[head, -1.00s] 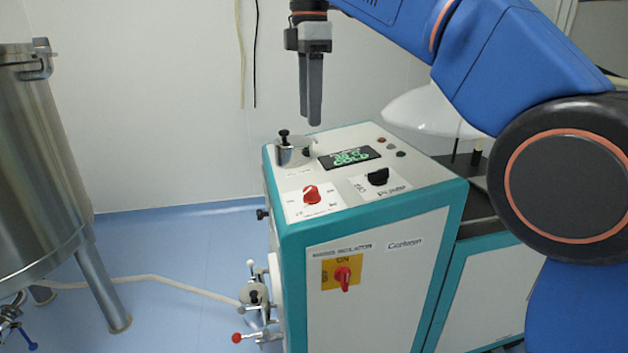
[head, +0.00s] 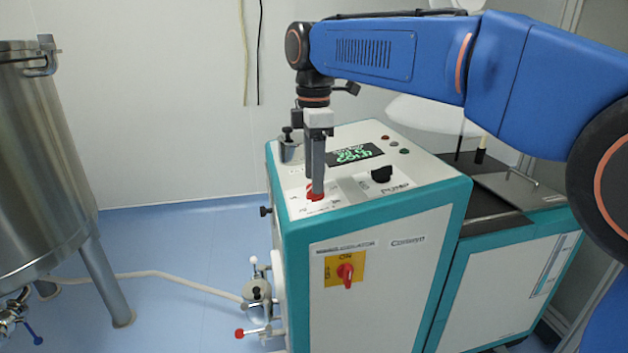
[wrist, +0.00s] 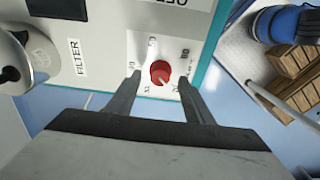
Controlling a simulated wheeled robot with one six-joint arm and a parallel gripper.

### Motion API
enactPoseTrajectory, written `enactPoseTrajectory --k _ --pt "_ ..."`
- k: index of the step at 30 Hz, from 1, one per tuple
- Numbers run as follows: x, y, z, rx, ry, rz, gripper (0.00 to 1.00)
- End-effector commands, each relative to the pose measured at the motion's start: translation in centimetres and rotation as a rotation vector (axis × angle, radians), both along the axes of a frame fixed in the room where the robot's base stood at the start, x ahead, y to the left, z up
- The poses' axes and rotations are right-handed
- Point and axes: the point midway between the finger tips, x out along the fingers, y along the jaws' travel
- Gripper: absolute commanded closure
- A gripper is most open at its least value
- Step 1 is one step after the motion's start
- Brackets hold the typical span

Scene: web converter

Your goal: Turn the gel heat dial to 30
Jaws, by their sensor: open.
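The red dial (head: 315,195) is on a white label plate on the sloped top of the teal-edged cabinet, near its front left corner. In the wrist view the red dial (wrist: 160,73) shows between and just beyond my fingertips, with a pale pointer line toward the lower right and small marks around it. My gripper (head: 316,188) points down over the dial and partly hides it in the head view. In the wrist view my gripper (wrist: 158,78) is open, one finger on each side of the dial. I cannot tell whether the fingers touch it.
A black pump knob (head: 382,174) sits right of the dial, and a green-lit display (head: 355,154) behind it. A metal filter pot (head: 290,150) stands at the back left of the top. A red switch on a yellow plate (head: 345,268) is on the front face.

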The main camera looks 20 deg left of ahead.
Motion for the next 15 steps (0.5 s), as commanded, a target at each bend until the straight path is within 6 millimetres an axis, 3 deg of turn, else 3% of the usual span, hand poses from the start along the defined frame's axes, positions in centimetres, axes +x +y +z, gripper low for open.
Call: enactPoseTrajectory --k 6,15 --pt "0.0 0.0 -1.7 -0.001 0.001 0.0 0.53" --pt "0.0 0.0 -2.0 0.0 0.0 0.0 0.53"
